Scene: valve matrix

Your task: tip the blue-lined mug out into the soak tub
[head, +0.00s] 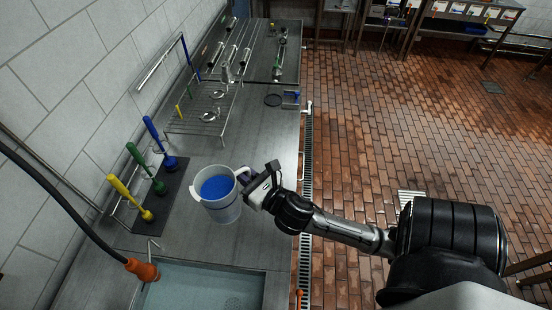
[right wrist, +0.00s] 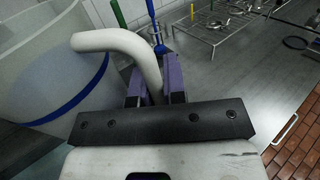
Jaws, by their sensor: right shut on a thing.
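The blue-lined mug (head: 220,208) is a large white vessel with a blue inside and a blue band, upright over the steel counter. I cannot tell whether its base touches the counter. In the right wrist view its wall (right wrist: 35,75) is at the left, with the blue band. My right gripper (head: 245,179) is shut on its handle at the mug's right side; the purple fingers close on the white handle in the right wrist view (right wrist: 155,88). The sunken basin (head: 205,288) at the front of the counter looks like the soak tub. My left gripper is not in view.
Yellow (head: 130,197), green (head: 145,168) and blue (head: 160,143) brushes stand on a dark mat left of the mug. An orange hose end (head: 142,270) hangs at the basin's left edge. A wire rack (head: 200,125) stands farther back. The counter between rack and mug is clear.

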